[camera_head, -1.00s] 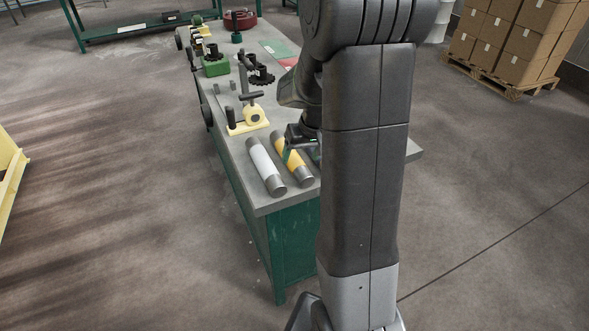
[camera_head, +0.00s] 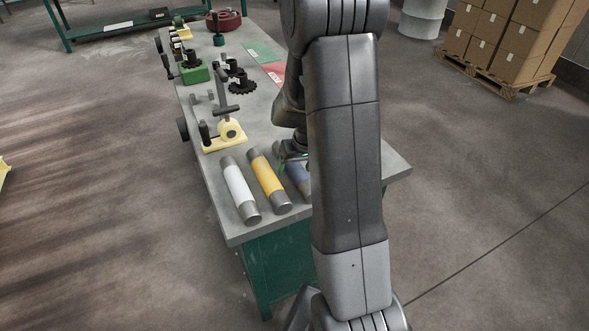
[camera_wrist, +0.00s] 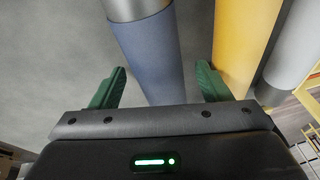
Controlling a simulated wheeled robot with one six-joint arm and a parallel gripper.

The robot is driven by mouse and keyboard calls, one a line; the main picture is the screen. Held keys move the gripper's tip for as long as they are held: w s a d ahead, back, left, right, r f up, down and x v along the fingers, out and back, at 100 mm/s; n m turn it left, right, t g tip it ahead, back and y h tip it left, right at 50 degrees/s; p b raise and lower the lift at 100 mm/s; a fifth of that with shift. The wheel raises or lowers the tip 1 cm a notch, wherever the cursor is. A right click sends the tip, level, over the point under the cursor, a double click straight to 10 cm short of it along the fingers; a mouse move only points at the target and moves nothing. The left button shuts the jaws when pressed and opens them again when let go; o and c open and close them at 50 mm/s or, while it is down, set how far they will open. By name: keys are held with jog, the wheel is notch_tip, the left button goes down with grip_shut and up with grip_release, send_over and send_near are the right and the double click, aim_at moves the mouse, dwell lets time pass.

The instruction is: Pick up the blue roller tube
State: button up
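The blue roller tube (camera_wrist: 153,55), with grey metal ends, lies on the grey workbench (camera_head: 385,176). In the head view the blue tube (camera_head: 301,183) is partly hidden behind my arm. My gripper (camera_wrist: 160,85) is open, with its green fingers on either side of the blue tube in the wrist view. A gap shows on the left, and the right finger is close to the yellow tube (camera_wrist: 243,42). In the head view my gripper (camera_head: 291,153) is at the tube's far end. I cannot tell its height above the bench.
The yellow tube (camera_head: 268,180) and a white tube (camera_head: 239,189) lie parallel to the left of the blue one. A cream clamp fixture (camera_head: 227,135) stands behind them. Farther back are dark gears (camera_head: 241,83) and a green block (camera_head: 194,73). Bench to the right is bare.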

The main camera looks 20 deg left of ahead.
grip_shut()
jog(key=shift+r, duration=0.1)
